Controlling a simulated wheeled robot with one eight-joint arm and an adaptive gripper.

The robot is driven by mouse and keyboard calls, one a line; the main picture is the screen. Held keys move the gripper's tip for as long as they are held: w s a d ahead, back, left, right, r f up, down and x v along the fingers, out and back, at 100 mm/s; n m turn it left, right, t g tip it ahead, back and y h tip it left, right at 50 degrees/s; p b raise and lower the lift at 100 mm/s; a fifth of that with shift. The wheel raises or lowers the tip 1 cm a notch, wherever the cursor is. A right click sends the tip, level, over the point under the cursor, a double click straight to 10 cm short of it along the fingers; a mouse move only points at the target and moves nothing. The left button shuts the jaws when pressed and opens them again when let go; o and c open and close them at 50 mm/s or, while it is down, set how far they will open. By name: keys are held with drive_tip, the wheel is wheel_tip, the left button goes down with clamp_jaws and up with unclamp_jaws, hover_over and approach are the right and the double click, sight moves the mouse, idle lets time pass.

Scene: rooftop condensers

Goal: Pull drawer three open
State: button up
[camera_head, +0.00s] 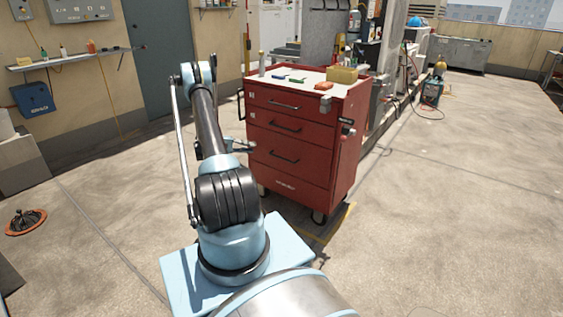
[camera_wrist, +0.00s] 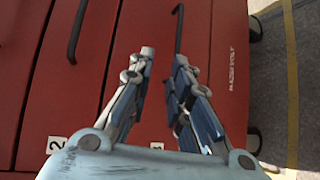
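The red tool cabinet (camera_head: 318,152) stands on casters in front of my arm, its drawers looking shut. Drawer three (camera_head: 287,172) is the tall lower one with a dark bar handle (camera_head: 284,157). In the wrist view the cabinet front appears turned sideways, with labels "2" and "3" near the bottom edge. Drawer three's handle (camera_wrist: 179,28) runs down toward the right fingertip, which may hide its lower end. My gripper (camera_wrist: 164,58) is open and empty, its fingers apart in front of drawer three. In the head view my gripper (camera_head: 240,147) is small, left of the handle.
Drawer two's handle (camera_wrist: 77,32) lies left of my fingers in the wrist view. Small tools and a yellow block (camera_head: 342,75) sit on the cabinet top. Floor to the cabinet's right is clear.

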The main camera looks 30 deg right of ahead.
wheel_tip(320, 180, down, 6)
drive_tip(key=s+d, duration=0.1)
drive_tip(key=shift+m+g+h, duration=0.3)
drive_tip(key=shift+g, duration=0.1)
drive_tip(key=x, duration=1.7)
drive_tip(key=shift+s+d, duration=0.2)
drive_tip(key=shift+s, duration=0.05)
clamp_jaws()
